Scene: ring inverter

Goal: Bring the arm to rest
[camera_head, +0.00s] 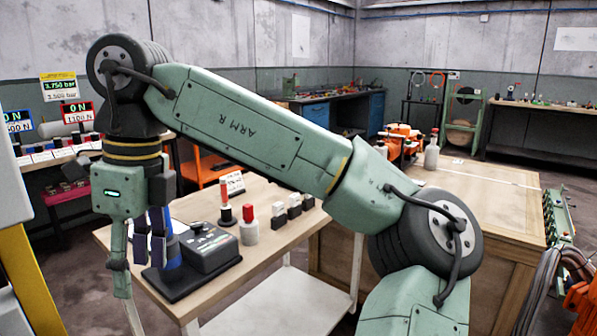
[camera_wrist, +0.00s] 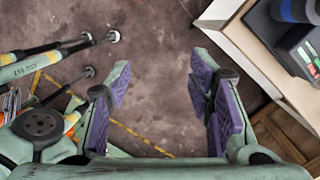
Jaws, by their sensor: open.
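My arm is green, marked "ARM R", and bends across the middle of the head view. My gripper (camera_head: 139,245) hangs down at the left, in front of the left end of a wooden-topped cart (camera_head: 285,221). In the wrist view my gripper (camera_wrist: 163,88) has its two purple-padded fingers wide apart. Nothing is between them; brown floor shows in the gap.
A dark box-shaped device (camera_head: 208,249) and a blue cylinder (camera_wrist: 299,10) stand on the cart close by the gripper. A red-capped bottle (camera_head: 249,226) and small blocks are farther along. Bare floor (camera_wrist: 160,40) lies under the gripper.

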